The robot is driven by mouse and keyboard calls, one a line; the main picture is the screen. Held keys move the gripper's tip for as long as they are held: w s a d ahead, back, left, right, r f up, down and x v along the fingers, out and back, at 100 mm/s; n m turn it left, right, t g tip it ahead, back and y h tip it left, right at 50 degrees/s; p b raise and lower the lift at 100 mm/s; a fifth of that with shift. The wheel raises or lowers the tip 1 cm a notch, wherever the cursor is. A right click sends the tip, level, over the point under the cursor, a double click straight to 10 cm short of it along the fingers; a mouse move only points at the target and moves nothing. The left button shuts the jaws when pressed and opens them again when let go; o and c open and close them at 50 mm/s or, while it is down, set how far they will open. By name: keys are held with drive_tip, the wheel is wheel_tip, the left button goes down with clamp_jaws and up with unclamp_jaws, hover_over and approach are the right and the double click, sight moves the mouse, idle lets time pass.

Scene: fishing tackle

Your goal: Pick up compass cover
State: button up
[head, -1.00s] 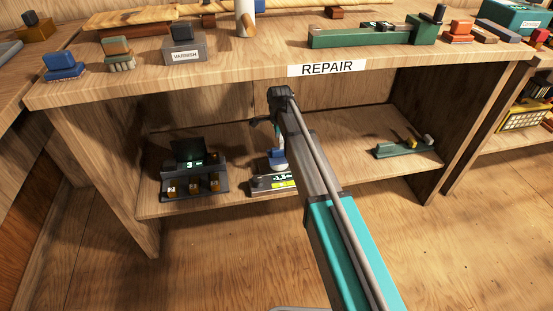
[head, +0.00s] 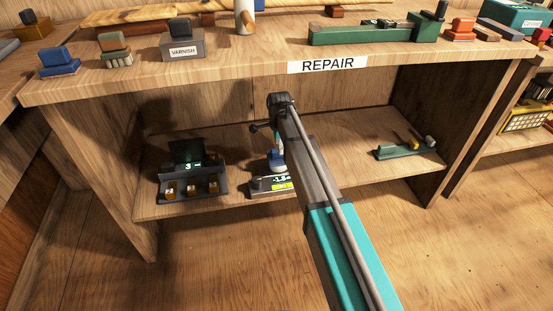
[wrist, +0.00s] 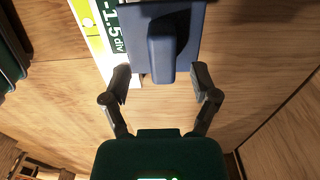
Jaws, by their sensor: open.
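The compass cover appears to be the blue block with a raised handle (wrist: 165,52) at the top middle of the wrist view. In the head view its blue body (head: 277,160) shows on the lower shelf, partly hidden by my arm. It sits at a pale instrument with a green-yellow strip and a "-1.5" label (wrist: 97,30). My gripper (wrist: 160,80) is open, with one finger on each side of the handle's near end. Gaps show between the fingers and the handle. Whether the cover is fixed to the instrument cannot be told.
A black device with a "3" display (head: 190,185) stands left on the lower shelf (head: 335,165). A small green tool (head: 405,151) lies to the right. The bench top with its REPAIR label (head: 327,65) overhangs the shelf. Shelf between the blue block and green tool is clear.

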drive_tip(key=shift+f+b, duration=1.4)
drive_tip(key=shift+f, duration=0.3)
clamp_jaws()
